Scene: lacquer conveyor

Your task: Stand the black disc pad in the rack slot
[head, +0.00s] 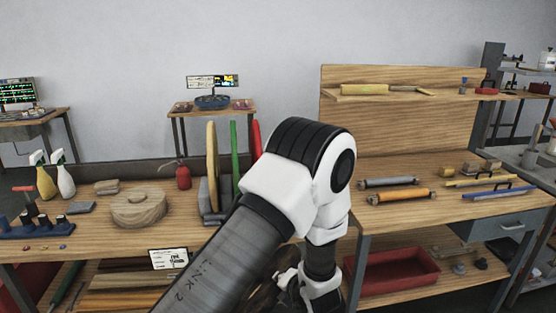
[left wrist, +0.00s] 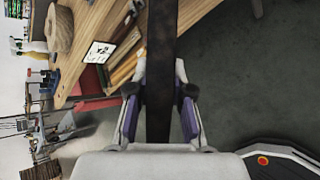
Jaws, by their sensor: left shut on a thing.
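My left gripper (left wrist: 159,100) is shut on the black disc pad (left wrist: 160,60). In the left wrist view the pad shows edge-on as a dark band running up between the fingers. In the head view my left arm bends down, with the gripper (head: 308,296) low in front of the workbench; the pad is hard to make out there. The grey rack (head: 207,203) stands on the bench, with a yellow pad (head: 212,150), a green pad (head: 235,155) and a red pad (head: 256,138) upright in it. My arm hides the rack's right part. My right gripper is not in view.
A right-hand bench bears rollers (head: 402,196), with a red tray (head: 395,275) below. A printed card (left wrist: 100,52) is on the bench front.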

